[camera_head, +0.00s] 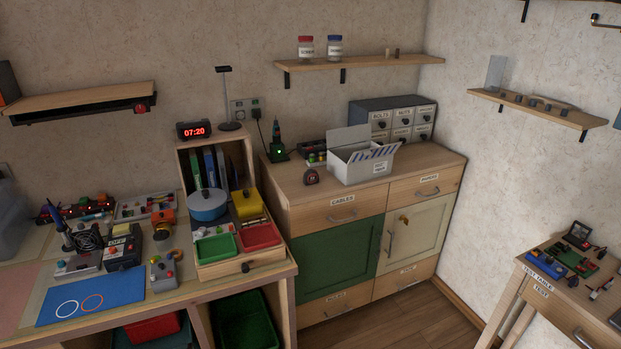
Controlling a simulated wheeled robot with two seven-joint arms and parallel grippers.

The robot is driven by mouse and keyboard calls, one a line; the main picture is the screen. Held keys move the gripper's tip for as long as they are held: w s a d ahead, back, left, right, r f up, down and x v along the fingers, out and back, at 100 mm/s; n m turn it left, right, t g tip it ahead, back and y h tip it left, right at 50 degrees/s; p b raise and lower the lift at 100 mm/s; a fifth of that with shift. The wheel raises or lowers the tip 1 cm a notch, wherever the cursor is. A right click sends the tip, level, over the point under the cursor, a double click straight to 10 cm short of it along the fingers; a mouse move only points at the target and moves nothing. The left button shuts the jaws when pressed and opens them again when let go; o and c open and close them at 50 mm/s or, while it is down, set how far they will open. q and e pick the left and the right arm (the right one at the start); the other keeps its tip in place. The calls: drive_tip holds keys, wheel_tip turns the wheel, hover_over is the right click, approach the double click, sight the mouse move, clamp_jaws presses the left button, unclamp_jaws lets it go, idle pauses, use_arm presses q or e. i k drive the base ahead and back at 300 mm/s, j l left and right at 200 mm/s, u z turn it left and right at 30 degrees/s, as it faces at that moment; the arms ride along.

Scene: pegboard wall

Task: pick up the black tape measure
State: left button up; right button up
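A small dark tape measure (311,177) with a reddish patch sits on top of the wooden cabinet (290,196), near its front edge and left of the open white box. It looks upright and nothing covers it. Neither of my grippers shows in the head view.
The white box (360,165) with striped flaps stands right of the tape measure. Behind are a green-lit charger (278,146), a tray of small parts (313,152) and a labelled drawer unit (402,122). A crowded workbench (190,297) adjoins on the left. Floor (415,318) shows in front.

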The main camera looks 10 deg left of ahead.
sight(310, 177)
drive_tip(key=u, duration=0.6)
drive_tip(key=i+l+u, duration=0.15)
drive_tip(key=i+u, duration=0.3)
drive_tip(key=i+l+u, duration=0.3)
drive_tip(key=u, duration=0.2)
drive_tip(key=i+l, duration=0.35)
drive_tip(key=i+l+u, duration=0.1)
drive_tip(key=i+l, duration=0.2)
drive_tip(key=l, duration=0.2)
